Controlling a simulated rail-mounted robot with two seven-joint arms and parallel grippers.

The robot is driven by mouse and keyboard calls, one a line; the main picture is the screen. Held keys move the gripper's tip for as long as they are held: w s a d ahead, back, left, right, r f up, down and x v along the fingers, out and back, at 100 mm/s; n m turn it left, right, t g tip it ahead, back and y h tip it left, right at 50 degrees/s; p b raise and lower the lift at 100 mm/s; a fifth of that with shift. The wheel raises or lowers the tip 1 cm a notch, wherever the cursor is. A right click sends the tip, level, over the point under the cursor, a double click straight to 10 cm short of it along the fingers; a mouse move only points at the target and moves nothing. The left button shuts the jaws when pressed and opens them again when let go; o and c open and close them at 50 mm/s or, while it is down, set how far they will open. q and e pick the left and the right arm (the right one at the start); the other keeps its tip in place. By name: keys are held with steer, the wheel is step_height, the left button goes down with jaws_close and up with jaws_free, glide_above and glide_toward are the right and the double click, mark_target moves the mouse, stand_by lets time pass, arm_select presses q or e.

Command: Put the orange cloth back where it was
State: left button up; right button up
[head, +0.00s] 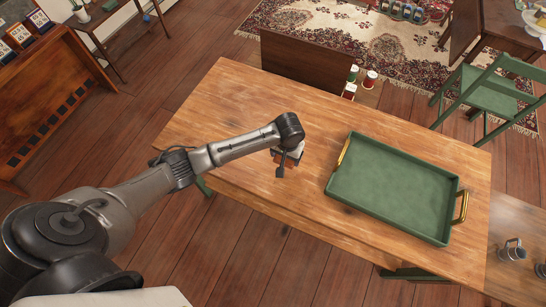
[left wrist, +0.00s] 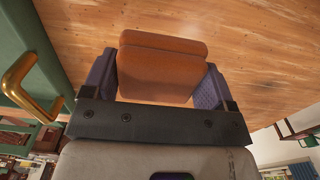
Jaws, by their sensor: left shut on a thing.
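The orange cloth (left wrist: 160,66) shows in the left wrist view as a folded, thick pad between the two purple-grey fingers of my left gripper (left wrist: 155,84). The gripper is shut on it. In the head view my left gripper (head: 286,161) points down over the left-middle part of the wooden table (head: 235,115), left of the green tray. There the arm and gripper hide most of the cloth. Whether the cloth touches the table top or hangs just above it, I cannot tell. My right gripper is not in view.
A green tray (head: 395,188) with brass handles lies empty on the table's right half. Three small cans (head: 369,80) stand beyond the table's far edge. Grey mugs (head: 512,250) are at the far right. The table's left part is clear. A green chair (head: 487,95) stands behind.

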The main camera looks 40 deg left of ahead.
arm_select(q)
steer(key=a+f, duration=0.2)
steer(key=a, duration=0.1)
steer(key=a+f, duration=0.1)
steer(key=a, duration=0.1)
steer(key=shift+s+a+f, duration=0.15)
steer(key=shift+s+a, duration=0.05)
steer(key=shift+s, duration=0.05)
step_height(320, 180, down, 3)
steer(key=shift+f+b, duration=0.15)
steer(key=shift+b, duration=0.45)
steer(key=shift+f, duration=0.3)
steer(key=shift+f, duration=0.2)
steer(key=o, duration=0.8)
steer(key=shift+c, duration=0.2)
steer(key=shift+r, duration=0.1)
